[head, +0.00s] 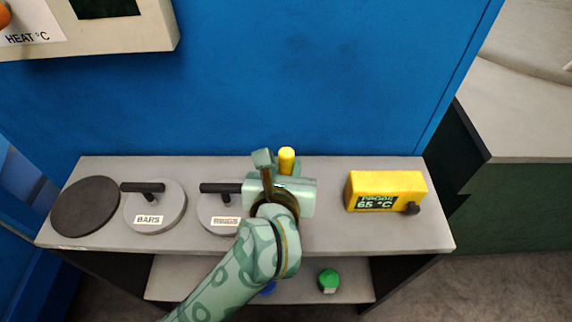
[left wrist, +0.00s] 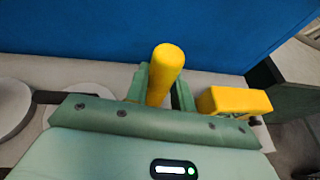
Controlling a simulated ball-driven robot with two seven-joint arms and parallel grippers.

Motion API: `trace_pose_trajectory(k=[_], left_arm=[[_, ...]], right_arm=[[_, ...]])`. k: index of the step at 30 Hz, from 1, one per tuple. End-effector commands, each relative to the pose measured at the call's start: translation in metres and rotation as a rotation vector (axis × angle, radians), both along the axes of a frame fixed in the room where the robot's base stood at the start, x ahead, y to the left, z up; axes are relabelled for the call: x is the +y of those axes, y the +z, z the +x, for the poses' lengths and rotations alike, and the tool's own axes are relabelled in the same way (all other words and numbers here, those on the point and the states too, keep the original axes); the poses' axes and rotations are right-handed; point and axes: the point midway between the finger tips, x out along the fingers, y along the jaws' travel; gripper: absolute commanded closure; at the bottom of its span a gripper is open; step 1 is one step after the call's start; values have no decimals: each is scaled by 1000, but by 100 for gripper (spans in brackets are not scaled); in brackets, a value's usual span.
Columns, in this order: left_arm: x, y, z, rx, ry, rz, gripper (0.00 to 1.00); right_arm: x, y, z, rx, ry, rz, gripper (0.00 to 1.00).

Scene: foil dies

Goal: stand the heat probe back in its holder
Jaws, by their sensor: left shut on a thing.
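My left gripper (head: 286,172) is over the right-middle part of the grey shelf top, pointing down. It is shut on the yellow heat probe (head: 287,158), whose rounded handle end sticks up between the fingers. In the left wrist view the probe's yellow handle (left wrist: 166,68) stands roughly upright between the two green fingers. The probe's lower end is hidden by my gripper. A yellow box (head: 386,191) with a display reading 65 °C stands to the right, apart from the gripper; it also shows in the left wrist view (left wrist: 232,101). I cannot make out the holder. My right gripper is out of view.
On the grey shelf top (head: 335,232) stand a dark round disc (head: 85,206), a grey die labelled BARS (head: 160,207) and another labelled die (head: 217,209), partly covered by my gripper. A green-capped item (head: 328,280) is on the lower shelf. A blue panel (head: 300,80) rises behind.

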Motion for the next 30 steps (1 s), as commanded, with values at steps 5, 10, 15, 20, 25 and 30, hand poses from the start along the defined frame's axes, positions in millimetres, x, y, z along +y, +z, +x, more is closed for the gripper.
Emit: trace_pose_trajectory(k=[5,10,15,20,25,30], left_arm=[[0,-5,0,0,0,0,100],[0,-10,0,0,0,0,100],[0,-14,0,-1,0,1,100],[0,-18,0,-1,0,1,100],[0,-22,0,-1,0,1,100],[0,-26,0,-1,0,1,100]], right_arm=[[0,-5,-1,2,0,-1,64],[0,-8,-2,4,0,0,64],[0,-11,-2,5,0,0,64],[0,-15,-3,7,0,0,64],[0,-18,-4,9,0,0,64],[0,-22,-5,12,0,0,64]])
